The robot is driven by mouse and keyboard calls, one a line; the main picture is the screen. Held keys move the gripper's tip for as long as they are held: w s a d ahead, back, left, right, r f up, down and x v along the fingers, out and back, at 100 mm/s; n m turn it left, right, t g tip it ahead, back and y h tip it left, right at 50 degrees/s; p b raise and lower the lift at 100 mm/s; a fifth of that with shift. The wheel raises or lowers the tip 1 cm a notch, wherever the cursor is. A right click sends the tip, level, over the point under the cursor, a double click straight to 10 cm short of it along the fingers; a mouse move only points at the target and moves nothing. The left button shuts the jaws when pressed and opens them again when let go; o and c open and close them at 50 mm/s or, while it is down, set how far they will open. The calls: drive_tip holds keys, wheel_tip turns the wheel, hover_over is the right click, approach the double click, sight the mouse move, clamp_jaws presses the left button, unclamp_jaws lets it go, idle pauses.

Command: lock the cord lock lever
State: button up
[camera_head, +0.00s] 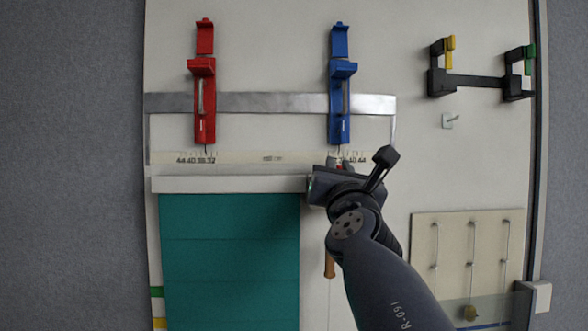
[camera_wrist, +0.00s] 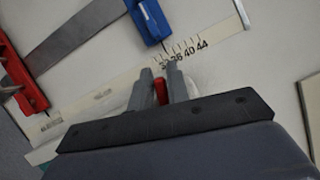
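A small red lever (camera_wrist: 161,92), which I take for the cord lock lever, sits at the right end of the white headrail (camera_head: 230,184). In the head view only a bit of red (camera_head: 331,163) shows beside my gripper (camera_head: 338,165). In the wrist view the two grey fingers of my gripper (camera_wrist: 160,82) stand close together with the red lever between them. They appear to press on both sides of it. The lever's lower part and the lock body are hidden. A teal blind (camera_head: 230,260) hangs below the headrail, and a wooden cord pull (camera_head: 330,264) hangs beside it.
A red slider (camera_head: 203,95) and a blue slider (camera_head: 341,95) are mounted on a metal bar (camera_head: 265,103) above a printed scale (camera_head: 235,158). Black brackets (camera_head: 475,82) and a small hook (camera_head: 448,121) are at upper right. A panel with hanging cords (camera_head: 453,240) is at lower right.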

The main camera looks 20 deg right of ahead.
clamp_jaws()
drive_tip(key=n+b, duration=0.1)
drive_tip(key=n+y+b, duration=0.1)
drive_tip(key=shift+a+f+b, duration=0.2)
drive_tip(key=shift+a+b, duration=0.05)
drive_tip(key=shift+b, duration=0.05)
drive_tip(key=shift+w+a+r+n+t+y+b, duration=0.1)
drive_tip(key=shift+r+n+t+y+b, duration=0.1)
drive_tip(key=shift+n, duration=0.3)
drive_tip(key=shift+w+a+r+n+t+y+b, duration=0.1)
drive_tip(key=shift+n+t+y+b, duration=0.1)
drive_tip(key=shift+n, duration=0.3)
drive_tip(key=shift+o, duration=2)
unclamp_jaws()
drive_tip(key=shift+s+f, duration=0.1)
drive_tip(key=shift+s, duration=0.1)
drive_tip(key=v, duration=1)
drive_tip(key=shift+s+b, duration=0.3)
drive_tip(key=shift+b, duration=0.1)
